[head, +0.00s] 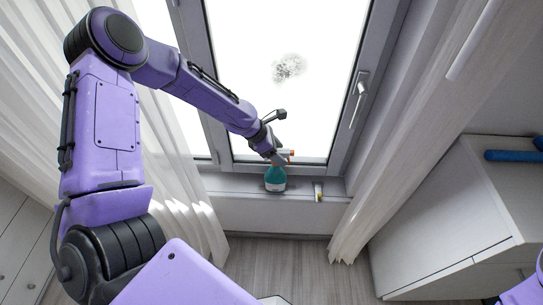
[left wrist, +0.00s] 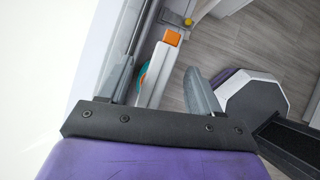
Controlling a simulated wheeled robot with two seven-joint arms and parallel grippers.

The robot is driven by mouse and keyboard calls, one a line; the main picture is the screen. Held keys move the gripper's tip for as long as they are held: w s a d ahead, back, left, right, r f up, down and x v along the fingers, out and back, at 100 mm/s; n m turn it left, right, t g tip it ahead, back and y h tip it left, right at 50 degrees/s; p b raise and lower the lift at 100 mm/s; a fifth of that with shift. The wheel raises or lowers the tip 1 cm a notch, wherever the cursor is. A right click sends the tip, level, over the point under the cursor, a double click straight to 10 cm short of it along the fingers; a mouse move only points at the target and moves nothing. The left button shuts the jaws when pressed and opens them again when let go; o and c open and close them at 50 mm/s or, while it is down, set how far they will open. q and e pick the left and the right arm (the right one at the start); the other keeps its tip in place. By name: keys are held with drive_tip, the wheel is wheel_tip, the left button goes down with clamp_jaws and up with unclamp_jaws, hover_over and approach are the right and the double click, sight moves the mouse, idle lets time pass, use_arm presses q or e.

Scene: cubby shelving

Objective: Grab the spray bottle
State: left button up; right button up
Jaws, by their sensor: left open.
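The spray bottle (head: 275,180) stands upright on the window sill, with a teal body, a pale label and a white and orange spray head. My left gripper (head: 279,158) is at the spray head, which it partly hides. In the left wrist view, the bottle's white and orange head (left wrist: 158,72) lies between the two grey fingers of my left gripper (left wrist: 165,75). The fingers are open, with a visible gap on the right finger's side. Only a sliver of the teal body shows there. My right gripper is not in view.
The window sill (head: 228,186) is narrow, with the window (head: 290,100) close behind it. A small yellow and grey item (head: 318,191) is right of the bottle. White curtains (head: 405,110) hang at both sides. A white cabinet (head: 440,230) stands at the right, with a blue roll (head: 512,156) on top.

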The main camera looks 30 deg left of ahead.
use_arm(q)
drive_tip(key=shift+w+f, duration=0.2)
drive_tip(key=shift+f, duration=0.2)
drive_tip(key=shift+s, duration=0.1)
clamp_jaws()
idle(1.0)
